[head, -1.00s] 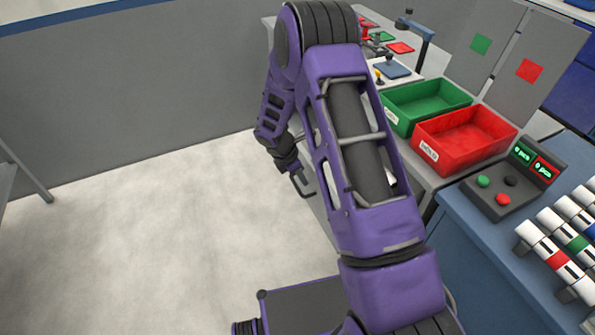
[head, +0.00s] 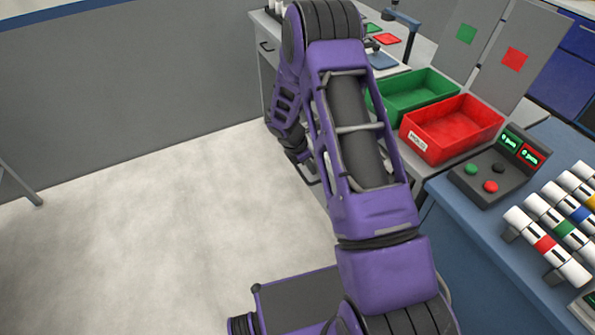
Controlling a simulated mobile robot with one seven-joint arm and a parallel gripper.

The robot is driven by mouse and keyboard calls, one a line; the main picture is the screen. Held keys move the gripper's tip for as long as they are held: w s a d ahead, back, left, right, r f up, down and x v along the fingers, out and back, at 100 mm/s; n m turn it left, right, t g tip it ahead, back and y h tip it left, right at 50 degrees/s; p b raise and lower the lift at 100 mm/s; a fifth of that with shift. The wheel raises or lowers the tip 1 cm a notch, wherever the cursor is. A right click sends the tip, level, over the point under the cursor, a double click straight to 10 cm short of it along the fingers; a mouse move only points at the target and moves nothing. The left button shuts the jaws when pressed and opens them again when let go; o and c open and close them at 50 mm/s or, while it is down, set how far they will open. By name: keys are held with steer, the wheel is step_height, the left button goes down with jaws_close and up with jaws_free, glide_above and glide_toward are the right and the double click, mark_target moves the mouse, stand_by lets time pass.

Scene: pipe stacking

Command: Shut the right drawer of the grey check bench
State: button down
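The grey check bench (head: 262,18) runs along the right side of the head view. Its front is largely hidden behind my purple arm. A dark drawer handle (head: 266,46) shows on the bench front at its far end. The right drawer is mostly hidden by my arm, so how far it stands out cannot be seen. My gripper (head: 300,163) points down at the bench front, low beside the arm. A thin dark bracket shows right at its tip; whether it is a handle or a finger is unclear. The fingers are too small and covered to tell open from shut.
A green bin (head: 415,90) and a red bin (head: 455,125) stand on the bench. A blue table (head: 480,240) with a button box (head: 492,172) and several banded pipes is at the right. The floor (head: 140,230) at left is clear.

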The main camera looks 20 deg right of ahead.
steer(key=w+d, duration=0.1)
steer(key=d, duration=0.8)
steer(key=w+d, duration=0.2)
steer(key=d, duration=0.7)
steer(key=shift+w+p, duration=0.3)
steer(key=shift+p, duration=0.1)
